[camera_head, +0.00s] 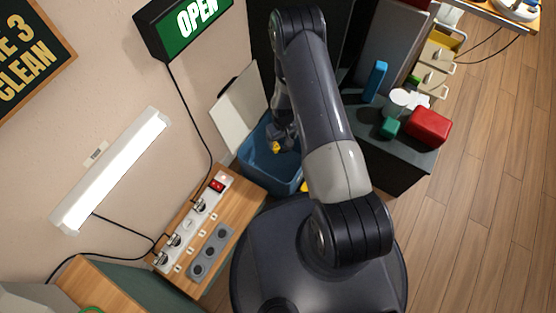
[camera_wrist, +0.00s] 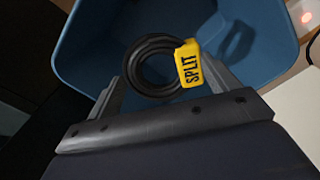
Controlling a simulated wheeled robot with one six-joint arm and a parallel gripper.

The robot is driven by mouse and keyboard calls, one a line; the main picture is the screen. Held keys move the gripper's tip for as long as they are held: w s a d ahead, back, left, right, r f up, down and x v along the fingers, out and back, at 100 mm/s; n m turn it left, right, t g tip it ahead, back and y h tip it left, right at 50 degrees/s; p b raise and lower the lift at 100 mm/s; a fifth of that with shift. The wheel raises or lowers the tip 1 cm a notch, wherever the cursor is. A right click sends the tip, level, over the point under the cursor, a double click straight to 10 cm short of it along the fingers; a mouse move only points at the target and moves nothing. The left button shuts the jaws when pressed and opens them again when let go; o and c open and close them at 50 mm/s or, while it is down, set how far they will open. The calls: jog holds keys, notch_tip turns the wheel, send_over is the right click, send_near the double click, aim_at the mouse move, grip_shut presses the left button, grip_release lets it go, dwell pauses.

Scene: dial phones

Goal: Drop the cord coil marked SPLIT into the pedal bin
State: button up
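The black cord coil (camera_wrist: 143,62) with a yellow tag (camera_wrist: 191,64) reading SPLIT is between the two fingers of my gripper (camera_wrist: 170,80) in the wrist view. The fingers appear to press on its left and right sides. The blue pedal bin (camera_wrist: 90,35) lies around and beyond the coil. In the head view my gripper (camera_head: 283,130) is over the open bin (camera_head: 262,172), with the yellow tag (camera_head: 275,147) showing at its tip. The bin's pale lid (camera_head: 238,108) stands raised on the left.
To the right, a dark cabinet top holds a red box (camera_head: 429,126), a green block (camera_head: 389,128) and a white cup (camera_head: 398,101). Floor at right is clear.

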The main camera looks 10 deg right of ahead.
jog(key=o, duration=0.3)
notch_tip(320, 180, up, 11)
jog(key=shift+f+p, duration=0.1)
jog(key=shift+p, duration=1.15)
jog(key=shift+f, duration=0.1)
notch_tip(320, 180, down, 10)
jog(key=b, duration=0.3)
notch_tip(320, 180, up, 5)
jog(key=p, duration=0.3)
